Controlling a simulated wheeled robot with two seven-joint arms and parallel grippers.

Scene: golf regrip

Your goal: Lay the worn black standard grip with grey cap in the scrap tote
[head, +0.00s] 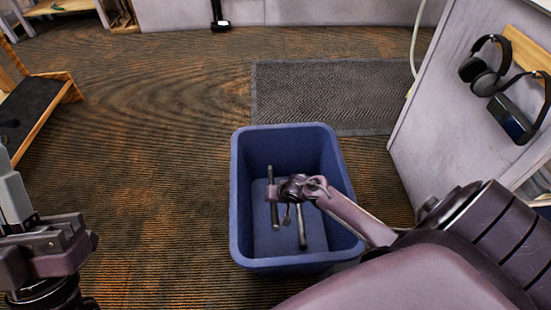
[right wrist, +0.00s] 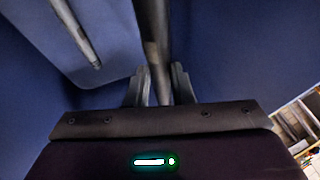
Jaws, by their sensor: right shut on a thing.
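The scrap tote (head: 241,200) is a deep blue open bin on the floor in the middle of the head view. My right gripper (head: 276,190) is down inside its opening, shut on a dark grip (head: 272,178). In the right wrist view, the held grip (right wrist: 154,35) passes between the fingers (right wrist: 158,85). Its cap colour cannot be made out. A second dark rod-like grip (head: 302,230) is lower in the tote; it also shows in the right wrist view (right wrist: 77,35), apart from the held one. My left gripper (head: 15,200) is at the left edge, away from the tote; its jaw opening is unclear.
A dark floor mat (head: 325,95) lies behind the tote. A pale panel (head: 430,130) with hanging headphones (head: 487,65) stands to the right. A wooden-framed stand (head: 35,110) is at far left. The carpet left of the tote is clear.

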